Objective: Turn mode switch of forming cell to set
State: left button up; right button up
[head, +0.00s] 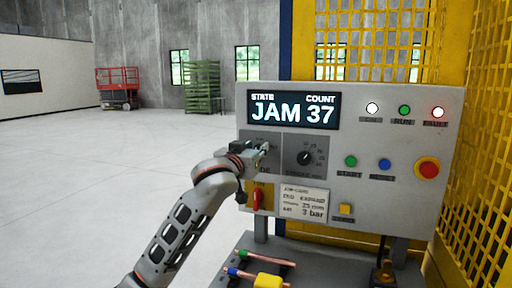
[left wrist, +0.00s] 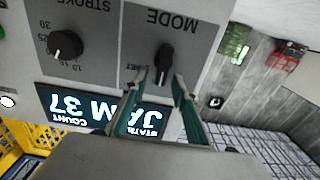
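The mode switch (left wrist: 164,64) is a black knob on a grey plate marked MODE, shown upside down in the left wrist view. A small label, apparently SET, is beside it. Its bar looks roughly upright; I cannot tell which end points. My left gripper (left wrist: 161,80) is open, with its two green-grey fingers reaching toward the knob and their tips close to its end, one on each side. Contact is unclear. In the head view the left gripper (head: 262,152) is in front of the mode plate and hides the switch. My right gripper is not in view.
The control panel (head: 352,205) has a display (head: 292,111) reading JAM 37, a stroke knob (head: 305,157), a red emergency button (head: 428,169) and a red-handled valve (head: 256,198). Tubes lie on a shelf (head: 315,270) below. Yellow mesh (head: 480,150) stands right; open floor lies left.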

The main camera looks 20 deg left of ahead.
pick_arm(q)
jog(key=shift+w, duration=0.3)
grip_shut()
